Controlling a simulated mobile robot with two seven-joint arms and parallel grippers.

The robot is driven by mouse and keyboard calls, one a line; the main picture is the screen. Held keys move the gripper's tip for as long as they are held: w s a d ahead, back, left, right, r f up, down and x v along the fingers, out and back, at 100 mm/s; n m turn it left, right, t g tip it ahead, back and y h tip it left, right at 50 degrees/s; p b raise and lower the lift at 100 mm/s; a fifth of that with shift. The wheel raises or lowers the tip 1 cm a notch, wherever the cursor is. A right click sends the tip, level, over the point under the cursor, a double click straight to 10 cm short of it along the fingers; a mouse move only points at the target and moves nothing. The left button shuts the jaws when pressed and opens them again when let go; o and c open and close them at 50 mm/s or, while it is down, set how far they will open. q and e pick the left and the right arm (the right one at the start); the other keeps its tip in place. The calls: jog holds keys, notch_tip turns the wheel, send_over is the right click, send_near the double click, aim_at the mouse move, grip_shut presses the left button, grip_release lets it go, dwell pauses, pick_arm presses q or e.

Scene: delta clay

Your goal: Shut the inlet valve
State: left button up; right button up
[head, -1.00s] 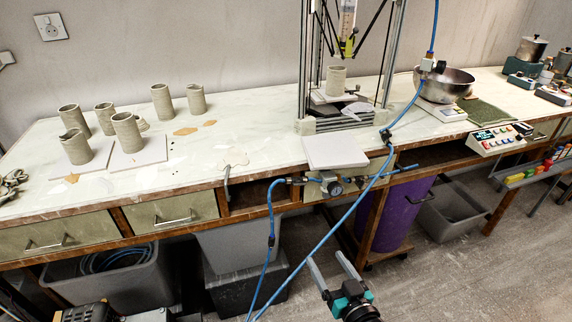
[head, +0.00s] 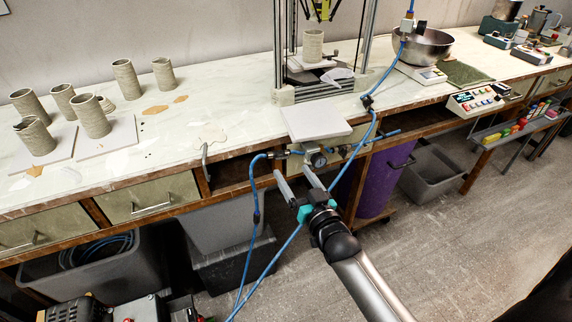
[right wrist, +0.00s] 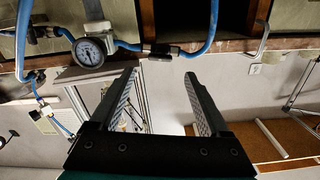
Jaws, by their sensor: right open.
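A pipe run with a round pressure gauge (head: 317,159) is fixed under the bench's front edge; the gauge also shows in the right wrist view (right wrist: 90,51). A black fitting (head: 279,155) joins the blue hose (head: 255,190) left of the gauge. My right gripper (head: 292,170) is open and empty, just in front of and below this pipe run, touching nothing visible. It shows also in the wrist view (right wrist: 160,75). My left gripper is out of view.
A white board (head: 316,122) lies at the bench edge above the gauge. Blue hoses hang beside my right gripper. A purple bin (head: 378,185) and grey tubs (head: 430,172) stand below. Clay cylinders (head: 92,116) stand on the bench at left.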

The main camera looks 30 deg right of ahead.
aim_at(283, 157)
jog(key=shift+w+d+b, duration=0.15)
jog(key=shift+w+b, duration=0.4)
jog(key=shift+w, duration=2.15)
grip_shut()
